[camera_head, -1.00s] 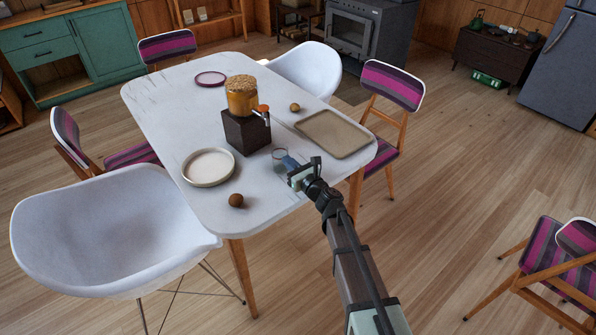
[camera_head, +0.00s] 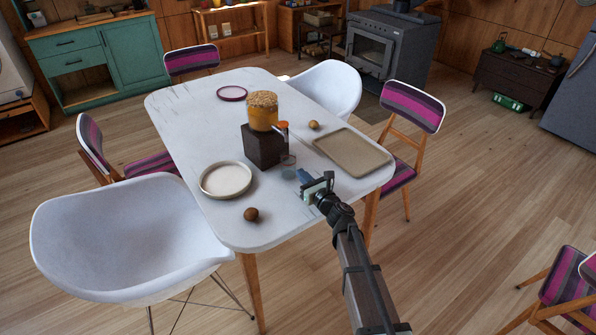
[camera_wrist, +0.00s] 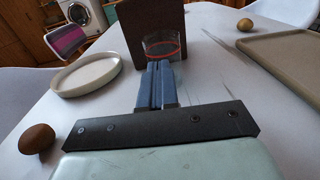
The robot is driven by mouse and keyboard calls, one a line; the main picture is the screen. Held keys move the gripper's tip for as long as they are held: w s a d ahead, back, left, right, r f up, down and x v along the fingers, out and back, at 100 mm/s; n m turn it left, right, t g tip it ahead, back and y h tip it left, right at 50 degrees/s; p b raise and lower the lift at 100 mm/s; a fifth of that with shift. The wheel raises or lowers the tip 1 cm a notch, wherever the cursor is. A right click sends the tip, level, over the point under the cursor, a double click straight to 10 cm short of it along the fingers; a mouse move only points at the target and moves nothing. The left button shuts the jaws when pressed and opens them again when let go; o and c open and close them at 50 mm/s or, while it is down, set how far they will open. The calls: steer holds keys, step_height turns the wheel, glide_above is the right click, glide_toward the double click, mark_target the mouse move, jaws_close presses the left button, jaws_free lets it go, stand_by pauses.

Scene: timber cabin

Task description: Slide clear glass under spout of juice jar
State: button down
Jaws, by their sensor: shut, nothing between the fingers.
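The juice jar (camera_head: 264,117) holds orange juice and has a pale, textured lid. It stands on a dark block (camera_head: 262,149), with its orange-handled spout (camera_head: 281,127) facing right, toward the tray side. The clear glass (camera_head: 288,161) stands upright on the table in front of the block, close below the spout. In the wrist view the glass (camera_wrist: 162,44) shows a reddish rim line, against the dark block (camera_wrist: 150,20). My gripper (camera_head: 303,174) is shut and empty, its blue fingertips right at the near side of the glass. I cannot tell whether they touch it.
On the white table (camera_head: 262,222) are a beige tray (camera_head: 352,152) at right, a cream plate (camera_head: 226,179) at left, a brown round fruit (camera_head: 251,214) near the front and another (camera_head: 313,125) behind. A purple-rimmed plate (camera_head: 232,93) lies at the back. Chairs surround the table.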

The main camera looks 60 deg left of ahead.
steer(key=d, duration=1)
steer(key=shift+s, duration=0.25)
steer(key=w+d+f+n+h, duration=0.3)
steer(key=w+d+f+n, duration=0.15)
steer(key=d, duration=0.65)
steer(key=w+d+f+n+h, duration=0.2)
steer(key=w+d+f+n, duration=0.3)
steer(key=d, duration=0.7)
steer(key=w+d+f+n+h, duration=0.35)
steer(key=w+d, duration=0.25)
steer(key=d, duration=0.5)
steer(key=s+d+f+n+h, duration=0.1)
steer(key=d+f+n+h, duration=0.15)
steer(key=d, duration=1.05)
steer(key=s+d+f+n+g+h, duration=0.15)
steer(key=d+h, duration=0.25)
steer(key=d, duration=0.8)
steer(key=d+f+n+t+h, duration=0.1)
steer(key=d+f+n+h, duration=0.15)
steer(key=d, duration=1.05)
steer(key=s+f+g, duration=0.3)
steer(key=s+f, duration=0.7)
steer(key=s, duration=0.4)
steer(key=s+f+g, duration=0.4)
steer(key=s+f, duration=0.7)
steer(key=s, duration=0.4)
steer(key=shift+s+m, duration=0.3)
steer(key=shift+m, duration=0.15)
